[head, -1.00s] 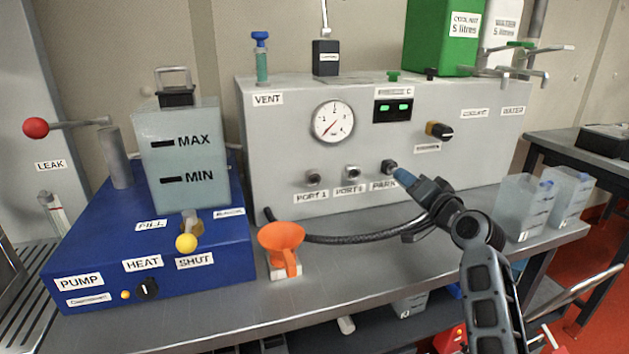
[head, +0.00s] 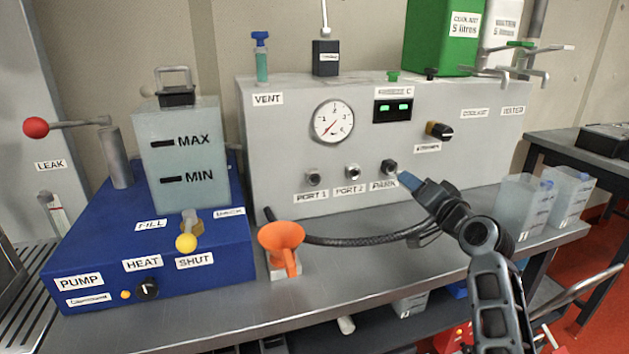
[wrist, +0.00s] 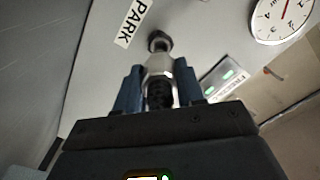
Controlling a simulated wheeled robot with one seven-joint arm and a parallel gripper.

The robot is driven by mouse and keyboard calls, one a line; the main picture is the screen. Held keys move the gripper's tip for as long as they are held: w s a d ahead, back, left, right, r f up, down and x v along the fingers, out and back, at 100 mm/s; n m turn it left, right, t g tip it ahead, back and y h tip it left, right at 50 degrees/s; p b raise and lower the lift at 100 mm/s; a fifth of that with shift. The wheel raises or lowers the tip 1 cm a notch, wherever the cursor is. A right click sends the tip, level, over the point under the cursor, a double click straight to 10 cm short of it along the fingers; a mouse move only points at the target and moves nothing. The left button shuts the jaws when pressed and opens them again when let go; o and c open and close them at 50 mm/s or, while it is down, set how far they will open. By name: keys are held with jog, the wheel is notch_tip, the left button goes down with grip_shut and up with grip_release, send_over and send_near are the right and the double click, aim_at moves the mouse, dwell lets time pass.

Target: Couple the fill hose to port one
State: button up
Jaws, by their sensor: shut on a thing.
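My gripper (head: 410,181) is shut on the metal coupling (wrist: 157,66) at the end of the fill hose. The wrist view shows this coupling between the two blue fingers, pointing at the PARK port (wrist: 160,40). In the head view, my gripper is a little right of and in front of the PARK port (head: 389,167), with a small gap. The black fill hose (head: 370,238) loops from the panel's lower left to below my gripper. Port 1 (head: 313,178) is the leftmost of the three ports, and port 2 (head: 352,172) is in the middle. Both look empty.
An orange funnel (head: 281,240) stands on the bench in front of the panel (head: 280,140), near the hose. The blue pump unit (head: 110,250) with its tank is at the left. Clear containers (head: 525,205) stand at the right. Space before the ports is open.

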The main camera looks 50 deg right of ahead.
jog(key=shift+v, duration=1.9)
jog(key=shift+a, duration=0.15)
